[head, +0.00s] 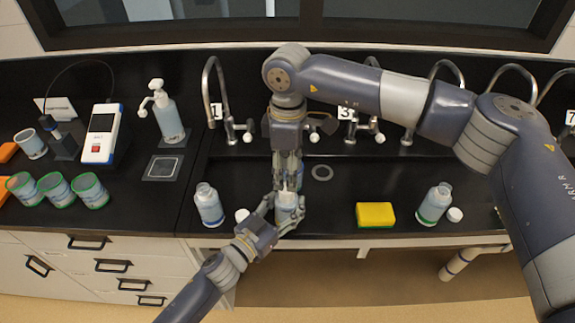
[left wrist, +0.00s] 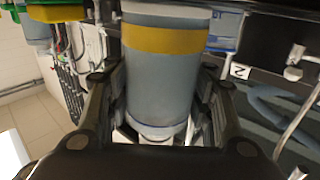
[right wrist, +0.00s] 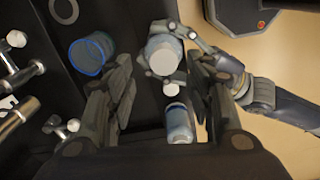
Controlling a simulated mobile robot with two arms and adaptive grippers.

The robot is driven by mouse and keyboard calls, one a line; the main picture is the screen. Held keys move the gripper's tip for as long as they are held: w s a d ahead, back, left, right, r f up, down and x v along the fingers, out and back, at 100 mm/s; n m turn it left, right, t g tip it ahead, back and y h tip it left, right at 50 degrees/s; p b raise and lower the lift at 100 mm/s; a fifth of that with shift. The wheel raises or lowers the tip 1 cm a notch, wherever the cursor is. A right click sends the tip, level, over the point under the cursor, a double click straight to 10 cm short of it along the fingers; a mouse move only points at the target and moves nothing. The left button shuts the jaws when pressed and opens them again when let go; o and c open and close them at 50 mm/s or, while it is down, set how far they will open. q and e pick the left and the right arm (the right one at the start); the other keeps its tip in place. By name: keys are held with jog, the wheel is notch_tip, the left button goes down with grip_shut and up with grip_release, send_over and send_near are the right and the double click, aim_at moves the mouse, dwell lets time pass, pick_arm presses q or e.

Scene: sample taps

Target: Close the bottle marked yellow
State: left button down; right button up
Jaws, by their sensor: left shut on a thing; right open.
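The bottle marked yellow (head: 289,207) stands upright near the bench's front edge; its yellow band (left wrist: 165,40) shows in the left wrist view. My left gripper (head: 281,212) is shut around its body. In the right wrist view a white disc (right wrist: 164,61), apparently a cap, covers the bottle's top; whether it is tightened I cannot tell. My right gripper (right wrist: 165,105) is open, pointing down above and slightly behind the bottle, with nothing visible between its fingers. In the head view its fingertips (head: 287,180) overlap the bottle's white top.
An open bottle (head: 209,208) stands left with a loose white cap (head: 242,215) beside it. A green-banded open bottle (head: 434,205) and its cap (head: 455,214) stand right, past a yellow sponge (head: 375,214). A blue-rimmed cup (right wrist: 88,56) stands behind. Taps (head: 228,120) line the back.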

jog(key=n, duration=0.6)
jog(key=shift+r+n, duration=0.2)
jog(key=shift+n, duration=0.2)
jog(key=n, duration=0.3)
jog(key=shift+s+a+r, duration=0.1)
jog(key=n, duration=0.4)
jog(key=shift+r+n, duration=0.15)
jog(key=shift+n, duration=0.25)
jog(key=n, duration=0.3)
jog(key=shift+r, duration=0.1)
jog(key=n, duration=0.5)
jog(key=shift+r, duration=0.15)
jog(key=n, duration=0.6)
jog(key=shift+r, duration=0.2)
jog(key=n, duration=0.5)
jog(key=shift+s+r, duration=0.1)
jog(key=shift+r, duration=0.05)
jog(key=n, duration=0.6)
jog(key=shift+r, duration=0.2)
jog(key=n, duration=0.6)
jog(key=shift+a+r+n, duration=0.1)
jog(key=shift+r+n, duration=0.1)
jog(key=shift+n, duration=0.1)
jog(key=n, duration=0.5)
jog(key=shift+r, duration=0.15)
